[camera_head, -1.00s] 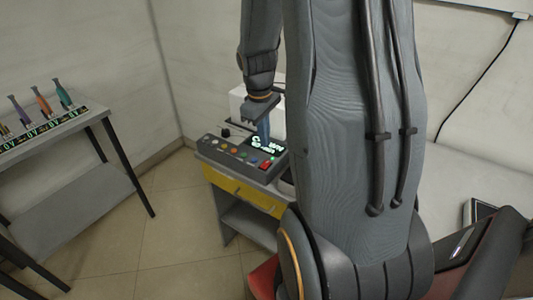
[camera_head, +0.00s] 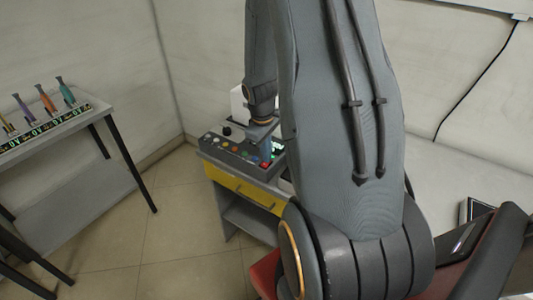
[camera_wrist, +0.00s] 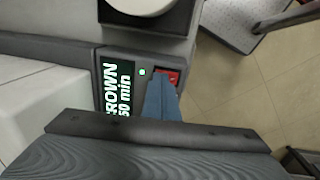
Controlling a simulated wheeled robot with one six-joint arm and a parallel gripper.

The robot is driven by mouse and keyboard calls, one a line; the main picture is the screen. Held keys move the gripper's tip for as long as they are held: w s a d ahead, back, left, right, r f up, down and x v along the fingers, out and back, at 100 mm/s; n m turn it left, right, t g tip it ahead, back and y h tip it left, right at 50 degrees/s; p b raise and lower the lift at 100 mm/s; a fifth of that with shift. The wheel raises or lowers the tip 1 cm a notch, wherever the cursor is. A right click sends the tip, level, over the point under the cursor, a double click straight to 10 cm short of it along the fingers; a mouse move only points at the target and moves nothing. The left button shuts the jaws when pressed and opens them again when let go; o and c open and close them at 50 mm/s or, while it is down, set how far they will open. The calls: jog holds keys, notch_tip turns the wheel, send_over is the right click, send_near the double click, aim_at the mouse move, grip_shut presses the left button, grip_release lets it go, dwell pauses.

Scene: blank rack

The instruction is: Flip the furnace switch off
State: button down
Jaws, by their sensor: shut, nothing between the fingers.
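The red furnace switch (camera_wrist: 172,75) is at the end of the dark control panel (camera_wrist: 84,55), beside a small lit green lamp (camera_wrist: 142,72) and a display (camera_wrist: 117,88) reading "ROWN" and "50 min". In the head view the panel (camera_head: 226,149) lies on the yellow-drawered cabinet, with the red switch (camera_head: 266,163) at its right end. My gripper (camera_wrist: 163,82) is shut and empty, its blue fingers reaching over the near part of the switch and partly hiding it. I cannot tell whether they touch it. The gripper (camera_head: 267,157) also shows in the head view, pointing down.
The panel has several coloured buttons and a dark knob (camera_head: 227,131). A white box (camera_head: 238,104) stands behind it. The cabinet has a yellow drawer front (camera_head: 240,190). A table (camera_head: 60,134) with several coloured tools stands at left. Open floor lies between.

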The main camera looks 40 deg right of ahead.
jog(key=shift+f, duration=0.1)
jog(key=shift+d+f, duration=0.15)
jog(key=shift+f, duration=0.15)
jog(key=shift+s+a, duration=0.15)
jog(key=shift+a, duration=0.05)
jog(key=shift+s+a, duration=0.2)
jog(key=shift+a, duration=0.2)
jog(key=shift+s+a, duration=0.1)
jog(key=shift+a, duration=0.3)
jog(key=shift+r, duration=0.1)
